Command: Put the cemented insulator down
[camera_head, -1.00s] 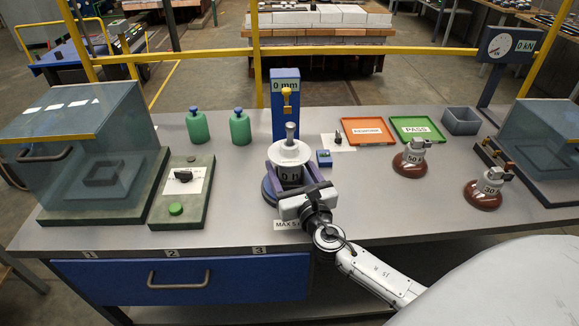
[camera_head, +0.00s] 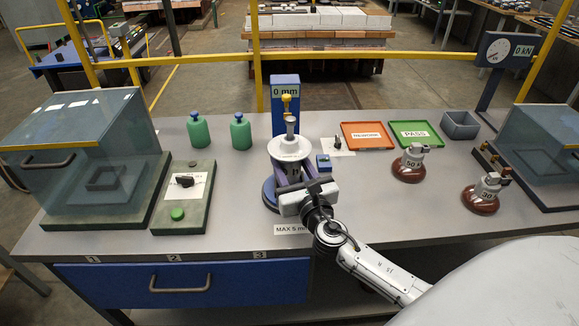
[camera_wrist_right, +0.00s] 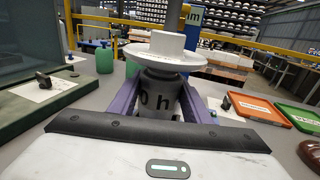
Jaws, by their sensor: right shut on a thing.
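The cemented insulator (camera_head: 290,148) is a white disc with a metal pin on top and a grey lower body. My right gripper (camera_head: 290,177) is shut on that body, which is marked "0 h" in the right wrist view (camera_wrist_right: 158,103). The insulator is upright over the round blue base (camera_head: 269,194) of the blue "0 mm" gauge stand (camera_head: 285,117). Its pin is just below the gauge's yellow-topped plunger. The insulator's underside is hidden, so I cannot tell whether it touches the base. My left gripper is not in view.
An orange tray (camera_head: 367,146) and a green "PASS" tray (camera_head: 414,145) lie right of the stand. Two brown insulators (camera_head: 408,172) (camera_head: 480,201) stand farther right. A green switch box (camera_head: 182,214) and a clear-walled case (camera_head: 75,165) are left. Bare bench lies between box and stand.

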